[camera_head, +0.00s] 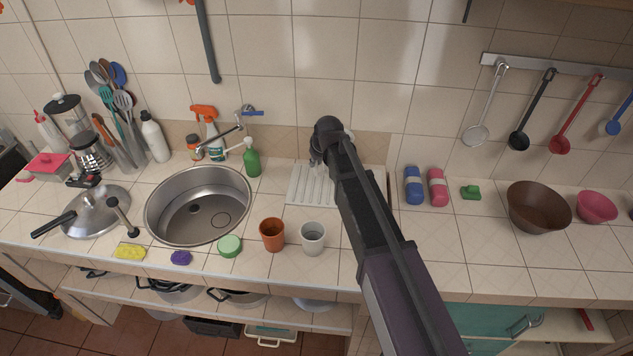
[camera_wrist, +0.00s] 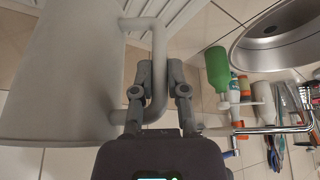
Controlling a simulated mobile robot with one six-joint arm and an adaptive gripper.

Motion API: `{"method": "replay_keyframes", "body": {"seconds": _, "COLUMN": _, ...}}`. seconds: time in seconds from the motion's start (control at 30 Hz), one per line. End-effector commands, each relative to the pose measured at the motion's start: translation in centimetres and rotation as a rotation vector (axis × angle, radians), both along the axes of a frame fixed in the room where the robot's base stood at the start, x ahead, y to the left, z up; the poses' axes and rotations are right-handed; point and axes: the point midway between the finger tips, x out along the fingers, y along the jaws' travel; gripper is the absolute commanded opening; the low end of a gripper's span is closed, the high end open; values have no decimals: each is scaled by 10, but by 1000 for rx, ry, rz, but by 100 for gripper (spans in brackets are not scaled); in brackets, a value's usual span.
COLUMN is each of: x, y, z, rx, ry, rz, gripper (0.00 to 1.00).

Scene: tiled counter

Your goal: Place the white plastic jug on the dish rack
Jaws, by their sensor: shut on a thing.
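The white plastic jug (camera_wrist: 65,75) looks pale grey and fills the left of the wrist view. My gripper (camera_wrist: 160,78) is shut on its handle, one finger on each side of the bar. The dish rack (camera_head: 300,187) is a white ribbed rack on the counter right of the sink, partly covered by my arm in the head view. Its slats (camera_wrist: 187,12) show at the top of the wrist view, next to the jug. My gripper (camera_head: 318,158) is above the rack's back edge in the head view. My arm hides the jug there; I cannot tell if it touches the rack.
The sink (camera_head: 200,205) is left of the rack, with a green bottle (camera_head: 252,161) between. An orange cup (camera_head: 272,235) and a grey cup (camera_head: 312,238) stand in front. Blue and pink bottles (camera_head: 413,185) and a brown bowl (camera_head: 538,210) are right. The tiled wall is close behind.

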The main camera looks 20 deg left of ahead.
Motion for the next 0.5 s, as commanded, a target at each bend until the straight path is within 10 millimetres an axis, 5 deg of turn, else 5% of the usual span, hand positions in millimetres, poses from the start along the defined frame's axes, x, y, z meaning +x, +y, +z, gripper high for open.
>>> {"method": "replay_keyframes", "body": {"seconds": 0.2, "x": 0, "y": 0, "z": -24, "rx": -1, "ry": -1, "rz": 0, "gripper": 0}}
{"method": "replay_keyframes", "body": {"seconds": 0.5, "x": 0, "y": -1, "z": -29, "rx": 0, "ry": 0, "rz": -1, "gripper": 0}}
